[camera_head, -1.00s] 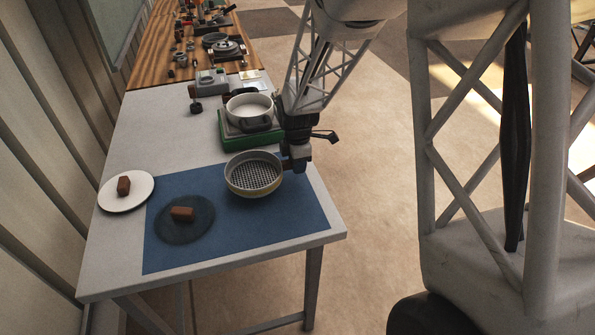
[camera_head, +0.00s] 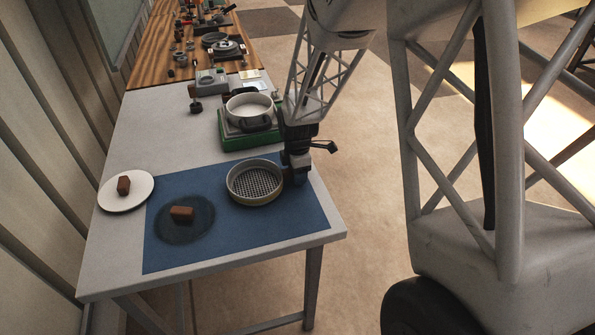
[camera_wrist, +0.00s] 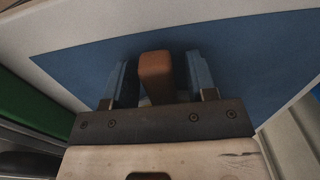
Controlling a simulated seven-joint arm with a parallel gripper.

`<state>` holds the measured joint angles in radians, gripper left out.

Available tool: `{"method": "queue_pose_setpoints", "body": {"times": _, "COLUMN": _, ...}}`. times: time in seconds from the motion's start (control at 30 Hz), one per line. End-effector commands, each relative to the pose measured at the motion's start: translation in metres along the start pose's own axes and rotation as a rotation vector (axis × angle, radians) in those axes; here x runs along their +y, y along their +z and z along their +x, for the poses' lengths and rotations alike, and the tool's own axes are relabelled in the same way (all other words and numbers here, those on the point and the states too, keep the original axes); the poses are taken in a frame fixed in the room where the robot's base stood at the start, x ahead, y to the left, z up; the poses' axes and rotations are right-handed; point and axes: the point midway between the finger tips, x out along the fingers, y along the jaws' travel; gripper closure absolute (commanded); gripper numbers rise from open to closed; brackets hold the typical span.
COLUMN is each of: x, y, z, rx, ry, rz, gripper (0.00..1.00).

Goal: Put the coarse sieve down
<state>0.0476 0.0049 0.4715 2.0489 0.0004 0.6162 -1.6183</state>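The coarse sieve (camera_head: 254,184), a round pale-rimmed pan with a mesh floor, sits level on the blue mat (camera_head: 300,222), apparently resting on it. My gripper (camera_head: 297,178) is low over the mat, just right of the sieve. In the wrist view my gripper (camera_wrist: 158,80) has its two blue fingers on either side of a brown block-like piece (camera_wrist: 156,72), likely the sieve's handle. Narrow gaps show between that piece and the fingers, so they look open around it. The sieve's mesh pan is not visible in the wrist view.
A white plate (camera_head: 140,200) with another brown block (camera_head: 124,185) is farther left. A white pot (camera_head: 247,106) stands on a green-sided device (camera_head: 236,142) behind. The mat's front right is clear.

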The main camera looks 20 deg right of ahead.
Motion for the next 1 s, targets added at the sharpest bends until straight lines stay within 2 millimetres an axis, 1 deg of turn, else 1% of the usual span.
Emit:
{"method": "queue_pose_setpoints", "body": {"times": 0.33, "x": 0.000, "y": 0.000, "z": -0.001, "rx": 0.000, "ry": 0.000, "rz": 0.000, "gripper": 0.47}}
{"method": "queue_pose_setpoints", "body": {"times": 0.53, "x": 0.000, "y": 0.000, "z": -0.011, "rx": 0.000, "ry": 0.001, "rz": 0.000, "gripper": 0.47}}
{"method": "queue_pose_setpoints", "body": {"times": 0.77, "x": 0.001, "y": 0.000, "z": -0.039, "rx": 0.000, "ry": 0.003, "rz": 0.000, "gripper": 0.47}}
{"method": "queue_pose_setpoints", "body": {"times": 1.0, "x": 0.000, "y": 0.000, "z": -0.078, "rx": 0.000, "ry": 0.002, "rz": 0.000, "gripper": 0.47}}
